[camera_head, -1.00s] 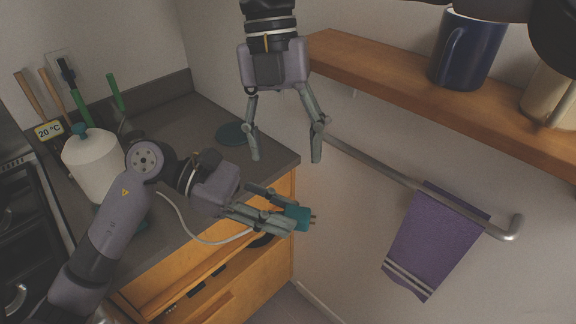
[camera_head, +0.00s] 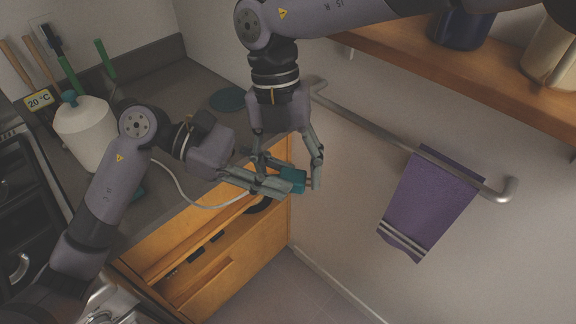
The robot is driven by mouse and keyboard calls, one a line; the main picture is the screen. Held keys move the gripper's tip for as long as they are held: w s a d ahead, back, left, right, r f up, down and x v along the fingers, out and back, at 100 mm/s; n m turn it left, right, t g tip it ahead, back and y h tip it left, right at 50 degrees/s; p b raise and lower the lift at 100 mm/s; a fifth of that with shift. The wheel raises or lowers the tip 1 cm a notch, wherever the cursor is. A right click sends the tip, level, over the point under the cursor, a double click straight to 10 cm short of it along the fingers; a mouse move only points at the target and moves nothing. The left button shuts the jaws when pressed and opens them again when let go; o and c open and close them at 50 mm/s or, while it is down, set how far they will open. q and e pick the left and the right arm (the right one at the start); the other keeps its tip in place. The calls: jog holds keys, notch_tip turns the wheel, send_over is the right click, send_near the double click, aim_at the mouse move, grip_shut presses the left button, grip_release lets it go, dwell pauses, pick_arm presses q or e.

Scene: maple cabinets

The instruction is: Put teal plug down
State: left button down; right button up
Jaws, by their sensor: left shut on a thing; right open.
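The teal plug (camera_head: 293,178) is held off the counter's right edge, in front of the pale wall, with its metal prongs pointing right. My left gripper (camera_head: 283,184) is shut on the plug. A white cord runs from the plug's side back to the left onto the counter. My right gripper (camera_head: 287,182) reaches down from above, with its open fingers on either side of the plug. Its right finger is close to the prongs; I cannot tell whether it touches them. Its left finger partly overlaps my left gripper.
The dark counter (camera_head: 180,85) carries a white canister (camera_head: 86,133) and a round teal coaster (camera_head: 228,99). Below are open wooden drawers (camera_head: 205,255). A wooden shelf (camera_head: 400,55) with mugs, and a rail (camera_head: 400,135) with a purple towel (camera_head: 430,205), are on the right wall.

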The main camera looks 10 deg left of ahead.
jog(key=shift+c, duration=0.2)
jog(key=shift+a, duration=0.1)
jog(key=c, duration=1.1)
pick_arm(q)
jog(key=c, duration=1.6)
grip_release()
pick_arm(e)
jog(key=shift+c, duration=0.4)
pick_arm(q)
jog(key=o, duration=0.4)
jog(key=shift+a, duration=0.1)
